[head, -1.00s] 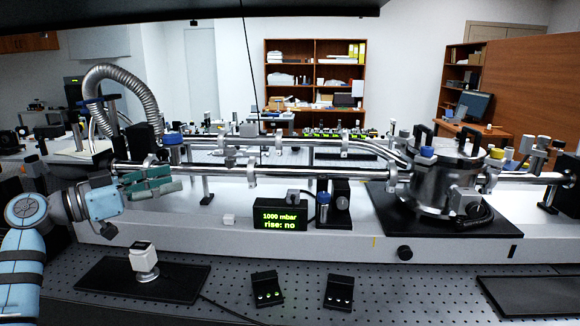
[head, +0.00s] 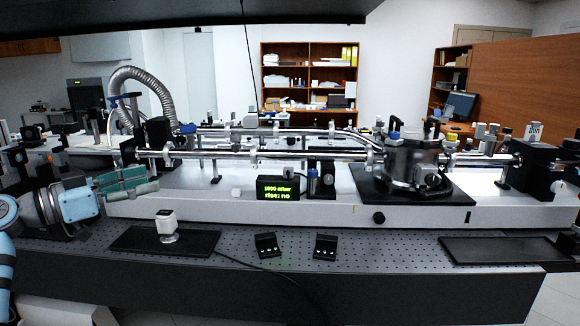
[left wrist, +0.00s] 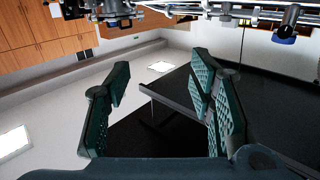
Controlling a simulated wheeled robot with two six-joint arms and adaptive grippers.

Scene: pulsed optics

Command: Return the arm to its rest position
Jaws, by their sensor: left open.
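My left gripper (head: 127,182) has green fingers and is at the left of the head view, in front of the steel tube line. In the left wrist view its two fingers (left wrist: 158,112) stand wide apart with nothing between them. Floor and a dark table side show behind them. My left arm comes in from the left edge. My right gripper is in neither view.
A white-topped device (head: 167,222) stands on a black mat (head: 204,243) below the gripper. The steel chamber (head: 405,162), a display (head: 277,189) reading 1000 mbar and two small button boxes (head: 267,246) are on the optical table. An empty black tray (head: 500,251) lies right.

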